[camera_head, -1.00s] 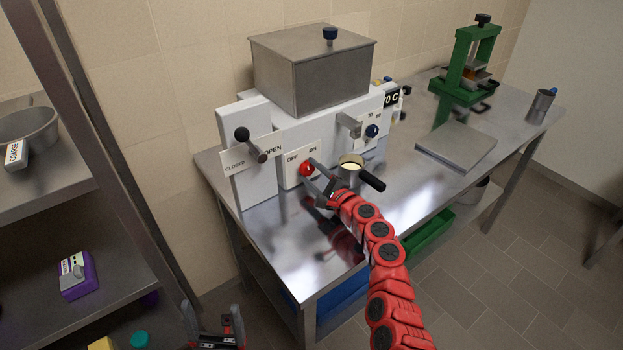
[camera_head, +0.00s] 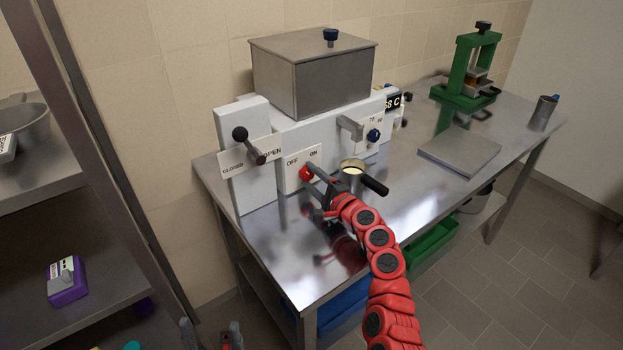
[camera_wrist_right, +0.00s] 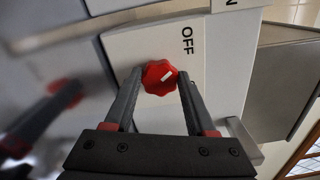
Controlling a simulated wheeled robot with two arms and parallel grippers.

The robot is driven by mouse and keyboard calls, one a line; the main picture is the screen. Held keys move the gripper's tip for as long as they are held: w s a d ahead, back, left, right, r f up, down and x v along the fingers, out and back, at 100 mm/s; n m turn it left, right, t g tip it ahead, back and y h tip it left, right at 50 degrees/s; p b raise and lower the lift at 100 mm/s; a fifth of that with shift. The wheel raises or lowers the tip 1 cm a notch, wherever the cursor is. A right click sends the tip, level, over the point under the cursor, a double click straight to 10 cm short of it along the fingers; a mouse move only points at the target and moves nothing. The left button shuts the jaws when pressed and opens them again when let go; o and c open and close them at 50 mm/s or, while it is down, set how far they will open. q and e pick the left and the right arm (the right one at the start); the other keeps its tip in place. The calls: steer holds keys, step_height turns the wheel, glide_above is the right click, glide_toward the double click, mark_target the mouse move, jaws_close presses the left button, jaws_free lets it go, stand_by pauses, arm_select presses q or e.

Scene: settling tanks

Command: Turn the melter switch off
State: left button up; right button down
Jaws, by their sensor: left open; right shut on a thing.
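The melter switch is a red lobed knob (camera_head: 306,174) on a white panel with OFF and ON labels, on the melter's front. My right gripper (camera_head: 314,181) is shut on it. In the right wrist view one finger lies on each side of the knob (camera_wrist_right: 158,78), and its white mark slants toward the OFF label (camera_wrist_right: 187,40). The melter's steel tank (camera_head: 312,75) stands above. My left gripper (camera_head: 212,338) is open and empty, partly cut off at the bottom edge of the head view.
A dark-handled metal cup (camera_head: 351,168) stands under the spout, close to my right gripper. A lever (camera_head: 254,150) sits left of the switch. The display (camera_head: 393,102) reads about 68 C. A green press (camera_head: 468,70) and grey slab (camera_head: 460,152) are further right.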

steer(key=shift+f, duration=0.1)
steer(key=shift+c, duration=1.1)
jaws_free()
steer(key=shift+s, duration=0.1)
steer(key=shift+s+d, duration=0.45)
steer(key=shift+s, duration=0.05)
steer(key=b+v, duration=0.1)
steer(key=v, duration=1.5)
steer(key=shift+b, duration=0.3)
